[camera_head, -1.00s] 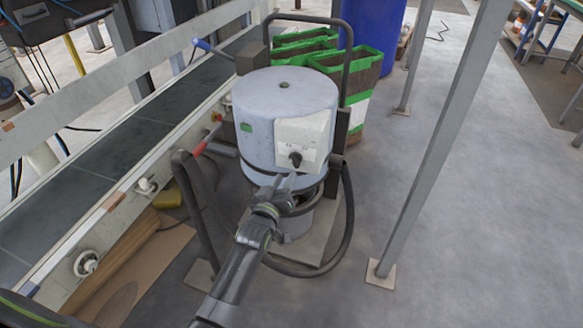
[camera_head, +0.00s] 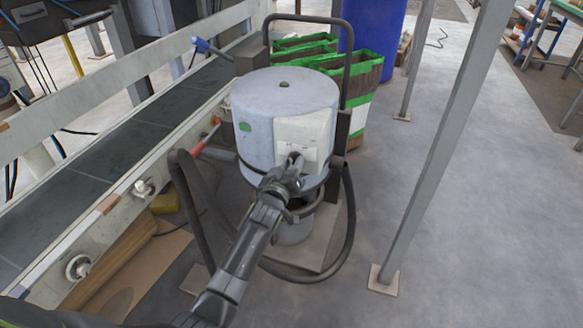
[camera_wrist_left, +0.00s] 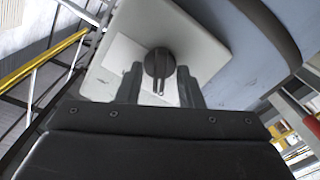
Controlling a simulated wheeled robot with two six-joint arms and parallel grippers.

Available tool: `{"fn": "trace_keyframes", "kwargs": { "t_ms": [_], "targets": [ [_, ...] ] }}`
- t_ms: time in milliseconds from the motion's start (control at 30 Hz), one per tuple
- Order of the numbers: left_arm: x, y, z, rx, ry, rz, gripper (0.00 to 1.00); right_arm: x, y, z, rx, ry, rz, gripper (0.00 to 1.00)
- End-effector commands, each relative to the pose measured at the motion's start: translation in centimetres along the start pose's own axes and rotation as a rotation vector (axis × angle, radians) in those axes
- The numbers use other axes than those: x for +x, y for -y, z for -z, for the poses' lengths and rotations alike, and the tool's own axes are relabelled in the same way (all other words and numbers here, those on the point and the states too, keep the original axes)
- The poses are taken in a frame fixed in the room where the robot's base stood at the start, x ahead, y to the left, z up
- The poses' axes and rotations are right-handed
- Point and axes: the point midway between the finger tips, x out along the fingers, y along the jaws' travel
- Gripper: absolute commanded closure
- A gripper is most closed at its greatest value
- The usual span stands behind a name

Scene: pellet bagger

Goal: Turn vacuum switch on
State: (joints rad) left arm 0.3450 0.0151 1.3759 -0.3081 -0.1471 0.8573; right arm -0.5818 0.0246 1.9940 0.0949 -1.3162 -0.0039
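The vacuum (camera_head: 262,125) is a pale blue-grey drum on a wheeled frame with a black hose, in the middle of the head view. A white switch box (camera_head: 318,132) sits on its front. The vacuum switch is a dark round knob (camera_wrist_left: 159,66), seen in the left wrist view with a light mark pointing down in that picture. My left gripper (camera_head: 296,160) is at the box, its tips in front of the knob. In the left wrist view its two fingers (camera_wrist_left: 160,85) stand apart on either side of the knob; contact is not clear. My right gripper is not seen.
A conveyor (camera_head: 110,165) runs along the left. Bags with green edges (camera_head: 362,75) and a blue barrel (camera_head: 374,30) stand behind the vacuum. A grey post (camera_head: 440,150) rises at the right. The floor between vacuum and post is clear.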

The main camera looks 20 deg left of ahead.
Motion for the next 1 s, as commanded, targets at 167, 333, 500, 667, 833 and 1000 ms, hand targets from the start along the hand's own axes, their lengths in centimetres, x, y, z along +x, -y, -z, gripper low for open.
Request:
{"fn": "trace_keyframes", "kwargs": {
  "t_ms": [167, 333, 500, 667, 833, 1000],
  "targets": [
    [0.20, -0.01, 0.04, 0.001, 0.000, 0.000, 0.66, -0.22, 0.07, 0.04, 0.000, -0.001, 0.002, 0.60],
    [0.18, 0.00, 0.04, 0.001, 0.000, 0.000, 0.68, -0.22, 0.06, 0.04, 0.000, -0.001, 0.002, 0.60],
    [0.17, 0.00, 0.03, 0.001, 0.000, 0.000, 0.90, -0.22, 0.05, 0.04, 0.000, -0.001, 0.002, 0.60],
    [0.16, 0.01, 0.03, 0.001, 0.000, 0.000, 1.00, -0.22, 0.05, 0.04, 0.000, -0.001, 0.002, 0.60],
    [0.16, 0.00, 0.02, 0.007, 0.000, 0.000, 1.00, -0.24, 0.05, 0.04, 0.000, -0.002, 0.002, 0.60],
    [0.15, -0.02, 0.03, 0.050, 0.000, 0.000, 1.00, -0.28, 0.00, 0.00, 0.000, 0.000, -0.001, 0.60]
  ]
}}
